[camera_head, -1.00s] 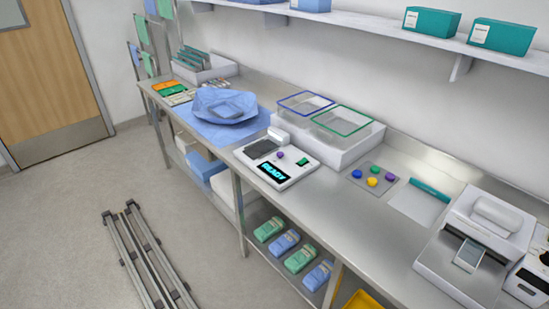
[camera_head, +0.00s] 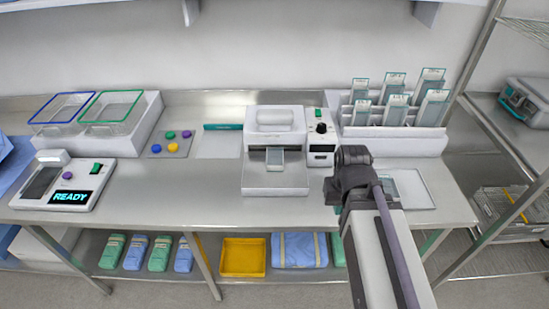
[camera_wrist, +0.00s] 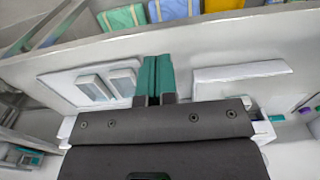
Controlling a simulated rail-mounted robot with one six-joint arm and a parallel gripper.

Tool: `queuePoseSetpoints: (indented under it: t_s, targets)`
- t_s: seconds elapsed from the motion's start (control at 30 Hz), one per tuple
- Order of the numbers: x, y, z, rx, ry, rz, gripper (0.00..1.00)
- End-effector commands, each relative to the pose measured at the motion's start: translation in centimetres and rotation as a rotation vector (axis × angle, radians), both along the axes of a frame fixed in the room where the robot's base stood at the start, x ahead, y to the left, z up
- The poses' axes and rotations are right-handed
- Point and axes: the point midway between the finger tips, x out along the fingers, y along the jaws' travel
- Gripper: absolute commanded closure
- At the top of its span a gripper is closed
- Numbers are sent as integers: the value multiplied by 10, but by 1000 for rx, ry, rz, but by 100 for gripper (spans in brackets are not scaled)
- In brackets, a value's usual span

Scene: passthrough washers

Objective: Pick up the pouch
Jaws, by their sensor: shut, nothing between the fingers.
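Several clear pouches with teal tops stand upright in a white rack (camera_head: 395,145) at the back right of the bench; one front pouch (camera_head: 395,112) is typical. Another small pouch-like piece (camera_head: 275,158) lies in the slot of the white sealing machine (camera_head: 275,182). I cannot tell which pouch is the task's. My gripper (camera_wrist: 154,78) has teal fingers, shut together and empty in the wrist view. In the head view my arm stands in front of the bench, right of the machine, and hides the fingers. Pale rectangular pieces (camera_wrist: 108,85) lie left of the fingers in the wrist view.
A flat tray (camera_head: 412,188) lies on the right of the bench, partly behind my arm. A READY device (camera_head: 64,186) and two framed bins stand left. Green and blue packs and a yellow bin (camera_head: 243,257) are on the lower shelf. The front left-middle bench is clear.

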Motion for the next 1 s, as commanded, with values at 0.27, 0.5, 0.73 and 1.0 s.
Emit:
queuePoseSetpoints:
  t_s: [0.27,0.5,0.73,1.0]
  targets:
    - [0,0,0,0,0,0,100]
    - [0,0,0,0,0,0,78]
    - [0,0,0,0,0,0,56]
    - [0,0,0,0,0,0,30]
